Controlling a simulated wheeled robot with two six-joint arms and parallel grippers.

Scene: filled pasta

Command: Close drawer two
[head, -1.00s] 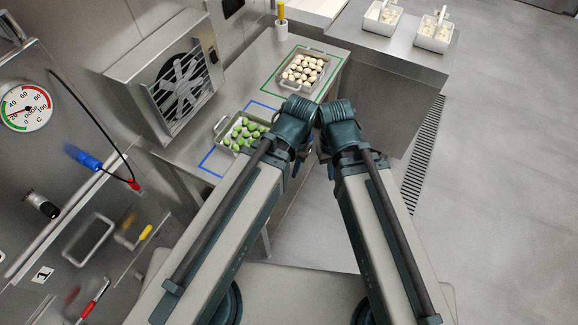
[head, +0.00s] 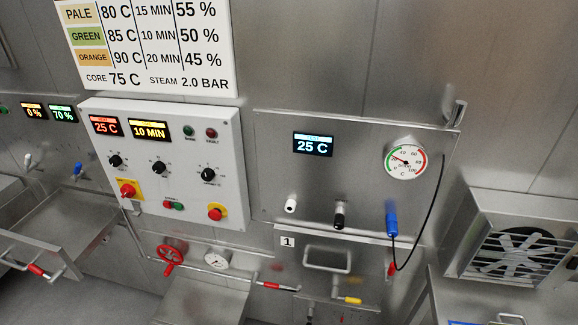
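No drawer marked two can be read in the head view. A steel front with a label "1" (head: 288,241) and a bar handle (head: 327,258) is at the lower centre, below the gauge panel. At the left, an open steel tray or drawer (head: 85,215) sticks out from the wall; I see no number on it. Another steel surface (head: 200,297) juts out at the bottom, cut by the frame edge; I cannot tell if it is a drawer. Neither of my grippers is in view.
A white control box (head: 220,150) with knobs and displays is on the wall. A gauge panel (head: 275,160) with a dial (head: 406,159) and a blue probe (head: 391,222) on a black cable is right of it. A fan unit (head: 520,240) juts out at the right.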

